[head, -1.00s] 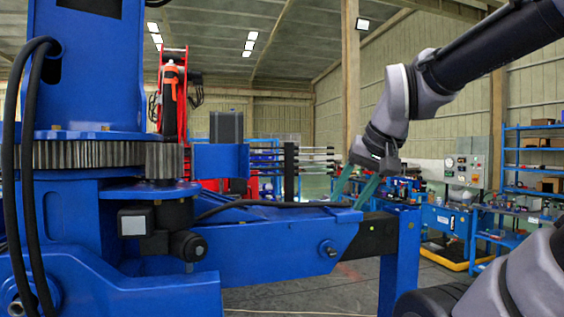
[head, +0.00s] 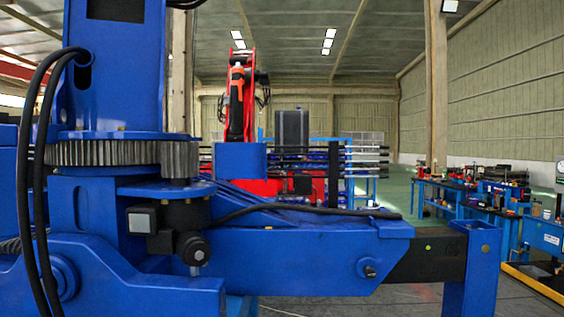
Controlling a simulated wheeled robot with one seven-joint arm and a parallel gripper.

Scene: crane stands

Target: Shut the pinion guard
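The guard's hinge cannot be made out. My gripper and arm are not in view.
A blue outrigger beam (head: 290,262) runs right from the column to a blue leg (head: 470,265). Black hoses (head: 35,190) hang at the left, and a black cable (head: 300,208) lies along the beam. A motor (head: 190,248) hangs under the pinion. Workbenches (head: 465,190) stand at the right back.

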